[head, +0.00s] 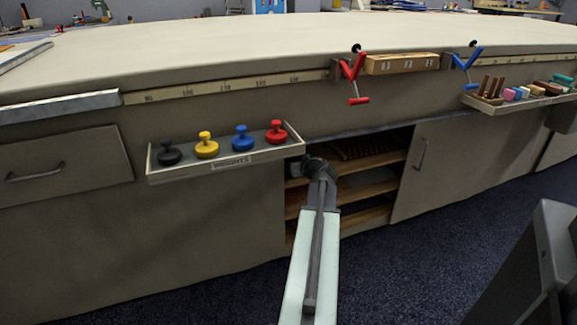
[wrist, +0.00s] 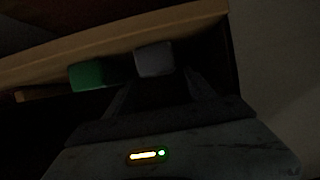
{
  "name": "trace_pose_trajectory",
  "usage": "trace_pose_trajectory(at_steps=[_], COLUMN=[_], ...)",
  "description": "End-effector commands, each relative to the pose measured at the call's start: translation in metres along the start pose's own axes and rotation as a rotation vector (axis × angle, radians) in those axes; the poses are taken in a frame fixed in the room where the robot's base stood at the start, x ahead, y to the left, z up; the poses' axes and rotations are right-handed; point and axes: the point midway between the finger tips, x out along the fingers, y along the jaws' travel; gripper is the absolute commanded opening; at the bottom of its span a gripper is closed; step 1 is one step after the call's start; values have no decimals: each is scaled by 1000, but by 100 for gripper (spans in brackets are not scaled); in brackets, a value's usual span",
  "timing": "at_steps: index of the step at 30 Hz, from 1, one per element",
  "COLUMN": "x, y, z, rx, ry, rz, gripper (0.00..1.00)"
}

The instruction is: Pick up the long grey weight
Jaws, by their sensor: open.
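In the dim wrist view, a grey block (wrist: 154,60), which looks like the long grey weight, sits on a wooden shelf. Mostly its near face shows, so its length cannot be told. My gripper (wrist: 155,82) is open, its two dark fingers pointing toward the grey block, one on each side of its line. The block appears just ahead of the fingertips; contact cannot be made out. A green block (wrist: 88,77) sits to the left of it. In the head view my arm reaches into the open cabinet, and the jaws are hidden there.
The cabinet has several wooden shelves (head: 366,187) and an open front. A tray (head: 228,163) of black, yellow, blue and red knobbed weights hangs left of the opening. A door (head: 437,165) stands at its right. A pale panel (wrist: 270,50) borders the shelf in the wrist view.

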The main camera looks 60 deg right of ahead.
Motion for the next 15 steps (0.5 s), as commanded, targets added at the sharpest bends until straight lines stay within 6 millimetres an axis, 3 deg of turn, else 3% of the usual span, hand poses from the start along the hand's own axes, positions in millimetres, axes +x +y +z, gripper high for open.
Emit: trace_pose_trajectory(at_steps=[8, 15], x=[47, 50], y=[-2, -4], z=[2, 0], rx=[-3, -2], ry=[0, 0], rz=[-2, -3], gripper=[64, 64])
